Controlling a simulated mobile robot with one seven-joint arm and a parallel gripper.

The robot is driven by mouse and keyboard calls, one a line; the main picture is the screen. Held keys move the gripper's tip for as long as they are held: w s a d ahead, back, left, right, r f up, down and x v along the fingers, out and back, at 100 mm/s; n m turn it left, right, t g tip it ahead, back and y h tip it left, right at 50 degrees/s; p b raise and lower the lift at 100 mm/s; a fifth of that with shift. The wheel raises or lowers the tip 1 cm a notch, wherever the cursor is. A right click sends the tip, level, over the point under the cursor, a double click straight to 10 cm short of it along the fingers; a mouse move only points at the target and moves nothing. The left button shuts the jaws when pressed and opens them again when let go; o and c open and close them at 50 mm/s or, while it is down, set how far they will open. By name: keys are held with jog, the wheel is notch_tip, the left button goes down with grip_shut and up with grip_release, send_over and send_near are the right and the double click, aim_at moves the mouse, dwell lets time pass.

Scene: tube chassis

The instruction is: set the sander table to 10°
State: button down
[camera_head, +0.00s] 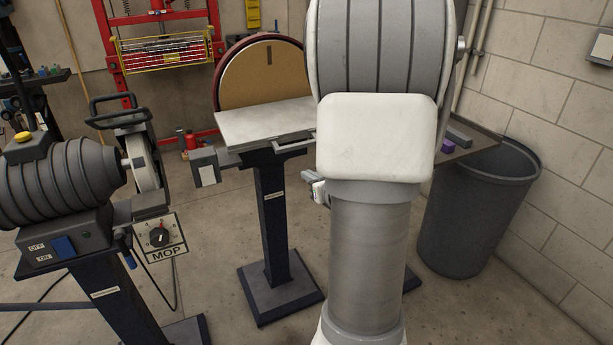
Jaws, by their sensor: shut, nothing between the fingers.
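The disc sander stands at the centre back, with a tan round disc (264,78) in a dark red housing. Its flat light-grey table (262,119) juts out in front of the disc on a dark pedestal (273,215). The table's right end is hidden behind my arm. A slotted grey bracket (293,142) shows under the table's front edge. I cannot read any angle scale. My arm fills the middle right, and my gripper's fingers cannot be made out. A small grey and white part (318,189) sticks out left of my arm; I cannot tell what it is.
A buffing machine (62,180) with a MOP dial plate (160,238) stands at the left. A dark bin (475,215) stands at the right below a shelf edge. A red press (112,45) is behind. Floor is clear between the buffer and the sander's foot.

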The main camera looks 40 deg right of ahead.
jog(key=x, duration=0.8)
jog(key=shift+s+a+r, duration=0.1)
jog(key=shift+s+r, duration=0.05)
jog(key=shift+r, duration=1.9)
jog(key=shift+s+r+p, duration=0.1)
jog(key=shift+r+p, duration=0.2)
jog(key=shift+r, duration=0.55)
